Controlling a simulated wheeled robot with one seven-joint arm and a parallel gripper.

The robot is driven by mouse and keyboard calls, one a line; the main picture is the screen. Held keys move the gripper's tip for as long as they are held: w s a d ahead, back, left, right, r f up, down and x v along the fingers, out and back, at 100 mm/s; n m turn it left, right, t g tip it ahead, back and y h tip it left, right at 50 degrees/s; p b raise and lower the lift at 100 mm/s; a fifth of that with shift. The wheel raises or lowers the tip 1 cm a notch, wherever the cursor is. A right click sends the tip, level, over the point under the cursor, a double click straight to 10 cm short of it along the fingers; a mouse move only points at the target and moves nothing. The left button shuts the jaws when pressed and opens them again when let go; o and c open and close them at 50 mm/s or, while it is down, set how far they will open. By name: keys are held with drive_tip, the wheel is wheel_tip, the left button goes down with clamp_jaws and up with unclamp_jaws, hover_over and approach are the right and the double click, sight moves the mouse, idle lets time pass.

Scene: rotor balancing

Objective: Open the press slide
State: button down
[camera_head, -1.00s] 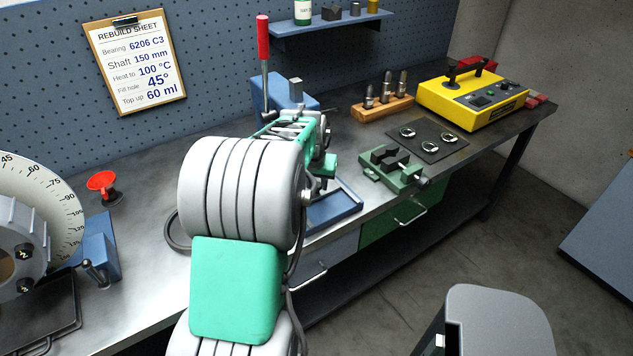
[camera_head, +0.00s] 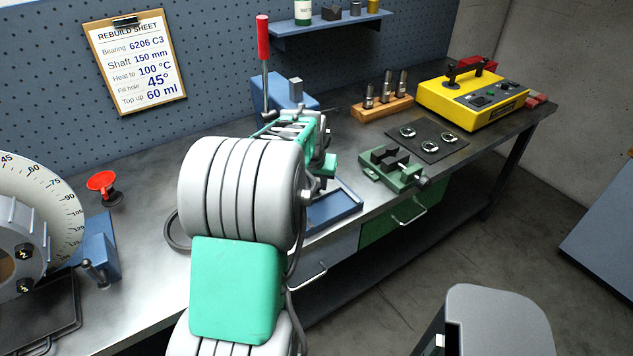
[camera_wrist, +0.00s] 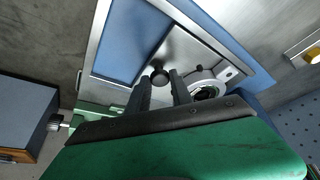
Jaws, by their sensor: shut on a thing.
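The press is a blue block (camera_head: 268,92) at the back of the bench, with a red-handled lever (camera_head: 263,45) standing upright. My arm covers its front in the head view. In the wrist view a grey metal slide plate (camera_wrist: 188,52) lies beside a blue panel. A round black knob (camera_wrist: 159,75) stands on the plate, and a metal ring (camera_wrist: 207,88) sits near it. My gripper (camera_wrist: 163,77) has its two dark fingers at the knob, one on each side, and is shut on it. The fingertip contact is small and dark. In the head view my arm hides the fingers.
A blue tray (camera_head: 334,212) lies at the bench's front edge. A green vise (camera_head: 393,168), a dark mat with rings (camera_head: 427,141), a wooden block with pins (camera_head: 382,108) and a yellow device (camera_head: 472,97) stand to the right. A red funnel (camera_head: 102,183) is at left.

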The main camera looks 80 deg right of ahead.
idle(0.4)
drive_tip(key=s+a+b, duration=0.2)
drive_tip(key=s+a, duration=0.6)
drive_tip(key=s, duration=0.2)
drive_tip(key=shift+a, duration=0.4)
drive_tip(key=c, duration=1.1)
unclamp_jaws()
drive_tip(key=v, duration=0.8)
drive_tip(key=shift+w, duration=0.1)
drive_tip(key=shift+d+f, duration=0.1)
